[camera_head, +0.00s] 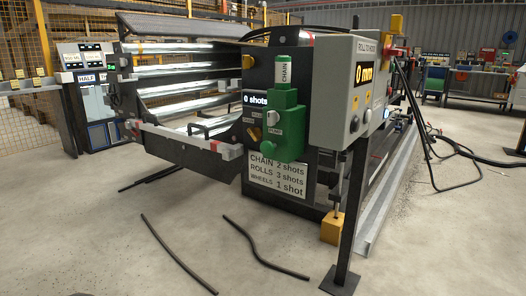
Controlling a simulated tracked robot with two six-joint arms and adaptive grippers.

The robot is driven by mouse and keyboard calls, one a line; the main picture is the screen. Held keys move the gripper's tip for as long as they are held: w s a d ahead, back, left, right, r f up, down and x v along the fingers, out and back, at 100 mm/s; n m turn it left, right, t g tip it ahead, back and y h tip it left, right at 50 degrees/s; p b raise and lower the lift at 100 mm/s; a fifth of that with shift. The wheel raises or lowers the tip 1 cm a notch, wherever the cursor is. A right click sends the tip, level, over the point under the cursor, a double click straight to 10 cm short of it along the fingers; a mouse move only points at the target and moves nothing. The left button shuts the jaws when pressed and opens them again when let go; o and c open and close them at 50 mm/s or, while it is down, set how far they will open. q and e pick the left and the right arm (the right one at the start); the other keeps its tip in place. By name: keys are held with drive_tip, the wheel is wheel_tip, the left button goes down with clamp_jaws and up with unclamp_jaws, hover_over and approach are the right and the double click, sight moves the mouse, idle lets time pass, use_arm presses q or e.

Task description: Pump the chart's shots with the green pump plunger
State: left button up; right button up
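A green pump unit (290,135) is mounted on the dark end panel of the machine, with a "PUMP" label and a pale round knob on its front. A green-capped upright cylinder (283,71) marked "CHAIN" stands above it. I cannot tell which part is the plunger. A counter (256,100) left of the pump reads "0 shots". Below it is a yellow selector (254,134) with small labels, its setting unclear. The chart (278,178) below reads CHAIN 2 shots, ROLLS 3 shots, WHEELS 1 shot. Neither of my grippers is in view.
A grey box (346,88) reading "0 mm" stands on a dark post (352,210) right of the pump. The roller machine (180,80) extends left. Black hoses (262,252) lie on the floor in front. Open concrete floor lies front left.

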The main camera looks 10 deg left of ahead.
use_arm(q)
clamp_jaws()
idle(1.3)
